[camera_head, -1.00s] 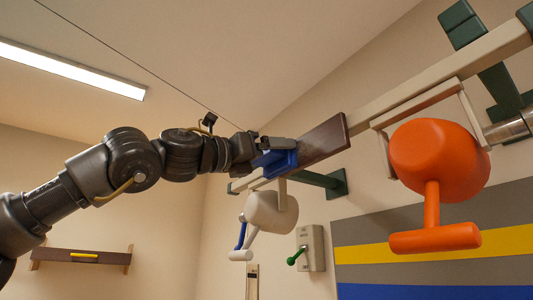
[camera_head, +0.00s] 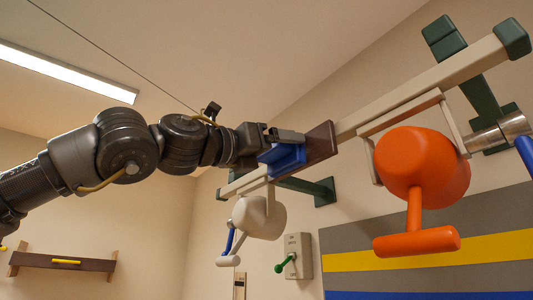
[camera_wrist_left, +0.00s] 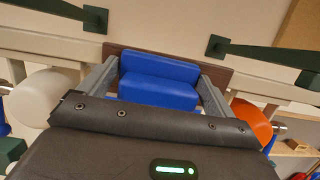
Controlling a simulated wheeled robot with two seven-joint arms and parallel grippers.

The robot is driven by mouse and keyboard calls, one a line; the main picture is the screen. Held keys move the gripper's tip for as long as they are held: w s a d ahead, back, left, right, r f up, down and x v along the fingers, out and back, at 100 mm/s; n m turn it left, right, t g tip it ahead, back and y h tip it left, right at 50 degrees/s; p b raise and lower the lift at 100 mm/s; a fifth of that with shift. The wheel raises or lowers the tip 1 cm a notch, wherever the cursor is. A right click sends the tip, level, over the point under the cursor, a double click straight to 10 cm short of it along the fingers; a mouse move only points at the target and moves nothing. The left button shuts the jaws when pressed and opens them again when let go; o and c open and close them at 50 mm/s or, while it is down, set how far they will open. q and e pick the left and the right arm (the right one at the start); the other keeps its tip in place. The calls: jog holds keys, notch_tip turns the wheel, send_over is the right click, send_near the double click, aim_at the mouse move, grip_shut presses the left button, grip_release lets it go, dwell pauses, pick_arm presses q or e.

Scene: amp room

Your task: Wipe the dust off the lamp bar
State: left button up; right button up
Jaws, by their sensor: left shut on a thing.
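The lamp bar (camera_head: 400,95) is a long cream bar rising to the right, with a dark green end cap. A flat dark brown panel (camera_head: 321,142) lies along its middle; it also shows in the wrist view (camera_wrist_left: 216,74). I cannot tell whether this panel is dust or a board. My left gripper (camera_head: 287,139) is shut on a blue block (camera_head: 283,158), which also sits between both fingers in the wrist view (camera_wrist_left: 158,82). The block is against or very close to the brown panel; contact is hard to tell. My right gripper is out of view.
An orange lamp (camera_head: 420,165) hangs under the bar's right part and a white lamp (camera_head: 260,217) under its left part. Green wall brackets (camera_head: 315,190) hold the bar. A switch box (camera_head: 298,255) with a green lever is on the wall below.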

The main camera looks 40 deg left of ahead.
pick_arm(q)
jog(key=shift+s+d, duration=0.1)
jog(key=shift+d, duration=0.2)
jog(key=shift+s+d+r+p, duration=0.1)
jog(key=shift+d+p, duration=0.2)
jog(key=shift+p, duration=0.15)
jog(key=shift+s+d, duration=0.15)
jog(key=shift+d, duration=0.45)
jog(key=shift+s+d, duration=0.15)
jog(key=shift+d, duration=0.45)
jog(key=shift+s+d, duration=0.15)
jog(key=shift+d, duration=0.35)
jog(key=shift+s+d, duration=0.15)
jog(key=shift+d, duration=0.35)
jog(key=shift+s+d, duration=0.1)
jog(key=shift+d, duration=0.25)
jog(key=shift+a, duration=0.15)
jog(key=shift+w+a, duration=0.25)
jog(key=shift+a, duration=0.55)
jog(key=shift+w+a, duration=0.2)
jog(key=shift+a, duration=0.55)
jog(key=shift+a, duration=0.1)
